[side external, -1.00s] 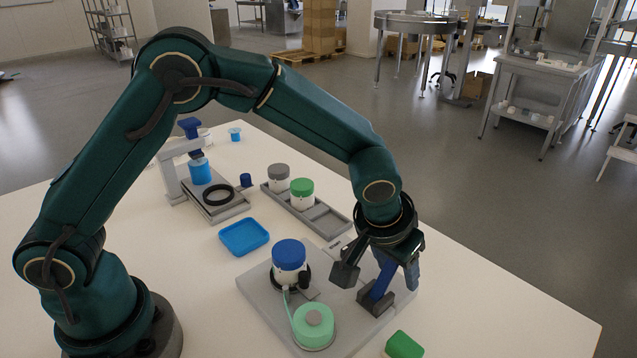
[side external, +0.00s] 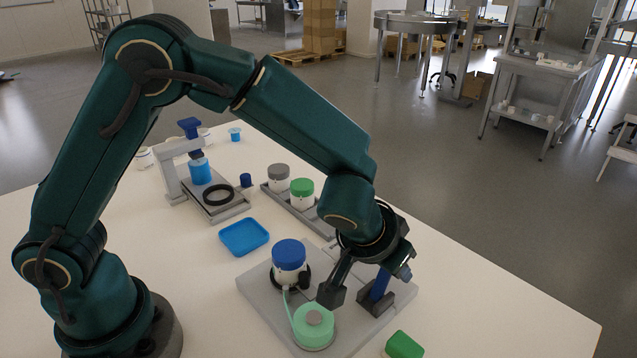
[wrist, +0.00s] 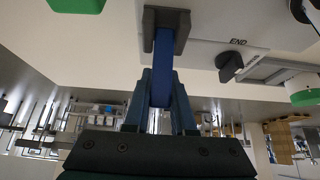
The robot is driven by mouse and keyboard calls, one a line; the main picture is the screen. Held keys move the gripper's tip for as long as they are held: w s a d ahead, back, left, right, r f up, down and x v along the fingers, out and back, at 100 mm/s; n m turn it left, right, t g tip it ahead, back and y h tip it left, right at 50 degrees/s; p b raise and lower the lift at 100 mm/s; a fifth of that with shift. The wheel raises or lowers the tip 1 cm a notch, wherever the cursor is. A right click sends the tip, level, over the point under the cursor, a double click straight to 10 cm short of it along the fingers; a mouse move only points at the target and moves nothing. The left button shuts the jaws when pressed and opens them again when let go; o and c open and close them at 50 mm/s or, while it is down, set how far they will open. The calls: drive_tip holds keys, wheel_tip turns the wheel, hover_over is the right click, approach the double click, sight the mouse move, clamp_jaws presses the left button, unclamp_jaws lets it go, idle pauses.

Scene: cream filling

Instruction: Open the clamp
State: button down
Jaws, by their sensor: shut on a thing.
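A blue lever (side external: 381,283) rises from a dark bracket (side external: 403,294) at the right of a grey plate (side external: 262,290). My gripper (wrist: 162,88) is shut on the upper part of this lever, which also shows in the wrist view (wrist: 163,55) running up to its bracket (wrist: 167,20). In the side view my wrist partly hides the grip. A white jar with a blue lid (side external: 289,254) stands on the plate inside a black ring clamp (side external: 304,282); I cannot tell whether the ring is open. A mint-green round part (side external: 313,326) sits at the plate's front.
A green block (side external: 404,345) lies near the front of the plate. A blue tray (side external: 244,237) lies behind it. A grey rack holds jars with grey and green (side external: 302,187) lids. A press stand (side external: 172,180) is at the back left. The table's right front is clear.

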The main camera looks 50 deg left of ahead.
sight(378, 285)
drive_tip(key=shift+s+a+r+t, duration=0.1)
drive_tip(key=shift+s+t, duration=0.1)
drive_tip(key=shift+t, duration=0.3)
drive_tip(key=c, duration=0.7)
unclamp_jaws()
drive_tip(key=shift+c, duration=0.2)
drive_tip(key=shift+r, duration=0.1)
drive_tip(key=shift+v, duration=2.5)
